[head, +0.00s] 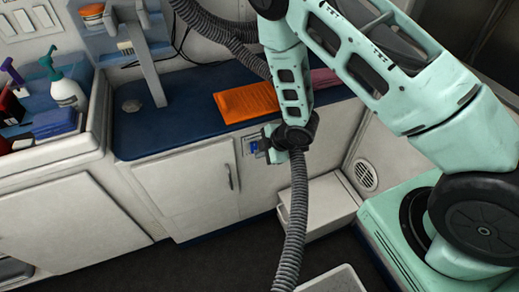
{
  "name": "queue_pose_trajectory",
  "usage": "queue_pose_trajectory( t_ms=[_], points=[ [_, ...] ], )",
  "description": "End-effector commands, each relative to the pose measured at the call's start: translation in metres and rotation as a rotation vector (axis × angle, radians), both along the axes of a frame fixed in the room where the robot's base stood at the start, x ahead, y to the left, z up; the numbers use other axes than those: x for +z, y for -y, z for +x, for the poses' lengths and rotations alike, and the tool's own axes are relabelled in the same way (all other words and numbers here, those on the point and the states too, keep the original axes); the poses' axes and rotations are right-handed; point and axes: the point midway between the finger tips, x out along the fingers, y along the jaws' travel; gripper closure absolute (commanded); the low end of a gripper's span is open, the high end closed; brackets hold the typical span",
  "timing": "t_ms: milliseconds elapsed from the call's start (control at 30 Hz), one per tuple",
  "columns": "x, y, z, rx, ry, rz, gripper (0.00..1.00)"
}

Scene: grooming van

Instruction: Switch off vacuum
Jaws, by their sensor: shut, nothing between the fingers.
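A small panel with blue parts (251,146) sits on the upper front of the white cabinet, below the blue counter; it could be the vacuum's switch, but its setting is too small to read. My gripper (267,147) is right beside this panel, fingers pointing left towards it. It is shut and empty. I cannot tell whether the fingertips touch the panel. A grey ribbed hose (296,215) hangs from just below my wrist down to the floor area. Where its upper end joins is hidden behind my wrist. No vacuum body can be clearly made out.
An orange towel (246,102) and a pink one (326,78) lie on the blue counter (185,95). A white low box (328,212) stands below my gripper. Another ribbed hose (212,24) runs along the wall. Bottles (67,92) stand at left. Dark floor (205,262) is open in front.

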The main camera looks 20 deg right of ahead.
Motion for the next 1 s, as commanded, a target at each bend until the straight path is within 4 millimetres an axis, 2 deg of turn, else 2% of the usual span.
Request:
queue_pose_trajectory(
  t_ms=[200, 567, 733, 800, 1000],
  points=[
    [-0.001, 0.0, 0.011, 0.0, 0.0, 0.0, 1.0],
    [-0.004, 0.0, 0.012, 0.001, 0.008, 0.0, 1.0],
    [-0.012, 0.0, 0.015, 0.001, 0.08, 0.002, 1.0],
    [-0.005, 0.0, 0.016, 0.001, 0.08, 0.002, 1.0],
    [-0.004, 0.0, 0.016, 0.0, 0.081, 0.002, 1.0]
  ],
)
